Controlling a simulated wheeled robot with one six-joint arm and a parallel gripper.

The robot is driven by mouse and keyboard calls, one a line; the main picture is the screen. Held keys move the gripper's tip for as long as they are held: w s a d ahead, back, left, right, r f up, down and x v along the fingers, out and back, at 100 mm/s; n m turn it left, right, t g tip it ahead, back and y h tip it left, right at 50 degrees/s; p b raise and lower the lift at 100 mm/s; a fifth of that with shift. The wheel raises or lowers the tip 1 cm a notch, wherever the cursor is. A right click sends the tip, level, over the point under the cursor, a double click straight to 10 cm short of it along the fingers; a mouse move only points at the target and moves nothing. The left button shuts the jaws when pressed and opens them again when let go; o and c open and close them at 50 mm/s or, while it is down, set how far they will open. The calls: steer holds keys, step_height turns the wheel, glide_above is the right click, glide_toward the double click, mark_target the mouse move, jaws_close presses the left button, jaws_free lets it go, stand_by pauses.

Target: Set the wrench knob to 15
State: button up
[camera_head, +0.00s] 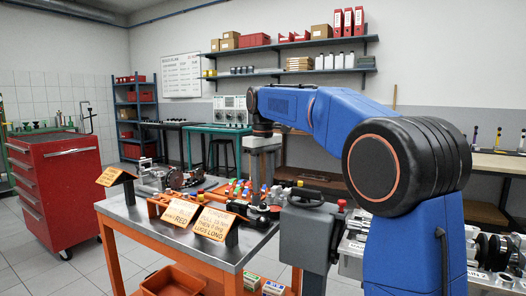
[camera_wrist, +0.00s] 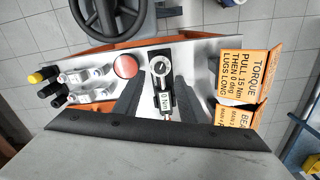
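In the wrist view a small wrench unit stands on the metal bench, with a pale round ring-shaped knob (camera_wrist: 161,66) at its top and a small display (camera_wrist: 166,101) reading 0 Nm. An orange sign (camera_wrist: 250,73) to the right reads TORQUE, PULL 15 Nm, THEN 0 deg, LUGS LONG. In the head view my arm hangs over the bench's right end.
A dark handwheel (camera_wrist: 112,18) on a grey machine is beyond the bench edge. The bench (camera_head: 132,213) also carries other orange signs (camera_head: 178,212) and engine parts. A red tool cabinet (camera_head: 60,180) stands at the left.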

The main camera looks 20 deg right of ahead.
step_height(320, 180, up, 11)
steer(key=shift+r, duration=0.2)
steer(key=shift+s, duration=0.15)
stand_by(0.3)
steer(key=s+d+f+m+t, duration=0.1)
steer(key=s+d+f+m, duration=0.1)
steer(key=s+f, duration=0.6)
steer(key=s+d+f+m+t, duration=0.1)
steer(key=s+d+f+t, duration=0.2)
steer(key=s, duration=1)
steer(key=s+f+m, duration=0.1)
steer(key=s+f, duration=0.8)
steer(key=f, duration=0.2)
steer(key=s+d+f+m, duration=0.1)
steer(key=s+f, duration=0.7)
steer(key=f, duration=0.3)
steer(key=shift+s+d+f+m+t, duration=0.25)
steer(key=shift+s+f+m+t, duration=0.1)
steer(key=shift+s+m+t, duration=0.05)
